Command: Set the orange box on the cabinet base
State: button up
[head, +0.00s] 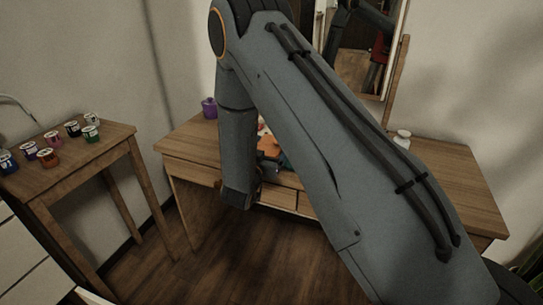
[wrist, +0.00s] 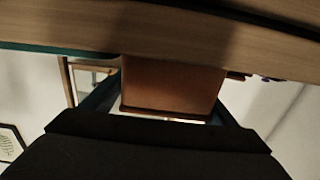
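The orange box (wrist: 172,84) fills the middle of the wrist view, between the two fingers of my gripper (wrist: 170,100). The fingers meet its left and right sides with no clear gap, so my gripper looks shut on it. In the head view a small orange patch of it (head: 268,146) shows at the desk's front, mostly behind my arm. I cannot tell whether it touches the desk. I cannot be sure which piece is the cabinet base; a white drawer unit (head: 22,262) shows at the lower left of the head view.
The wooden desk (head: 195,142) with drawers holds a purple pot (head: 209,108) and a white jar (head: 402,138). A wooden side table (head: 85,160) at left carries several small paint jars (head: 48,157). A mirror (head: 358,60) stands behind. Bare floor (head: 230,265) lies in front.

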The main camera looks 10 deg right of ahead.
aim_at(271, 145)
jog(key=c, duration=0.9)
jog(key=shift+c, duration=0.2)
jog(key=shift+r, duration=0.15)
notch_tip(271, 145, up, 9)
jog(key=shift+f+b, duration=0.15)
jog(key=shift+b, duration=0.15)
jog(key=shift+d+r+y, duration=0.25)
jog(key=shift+r+y, duration=0.05)
jog(key=shift+r, duration=0.2)
jog(key=shift+d+f+n+t+y+p, duration=0.15)
jog(key=shift+d+n+t+y+p, duration=0.2)
jog(key=shift+n+t+y, duration=0.5)
jog(key=n+y, duration=0.1)
jog(key=f+n+y, duration=0.1)
jog(key=y, duration=0.1)
jog(key=shift+s+d+t, duration=0.15)
jog(key=shift+s+t, duration=0.2)
jog(key=shift+s, duration=0.05)
jog(key=shift+s+a+f+n+t+y+p, duration=0.2)
jog(key=shift+s+a+f+n+y, duration=0.15)
jog(key=shift+s+n+y, duration=0.4)
jog(key=shift+s+a+f+n+t+y+p, duration=0.15)
jog(key=shift+s+a+f+n+y, duration=0.2)
jog(key=shift+y, duration=0.6)
jog(key=shift+s+a+f+n+t+y+p, duration=0.1)
jog(key=shift+s+a+f+n+y+p, duration=0.1)
jog(key=shift+s+f+n+y, duration=0.4)
jog(key=shift+r+y, duration=0.2)
jog(key=shift+y, duration=0.05)
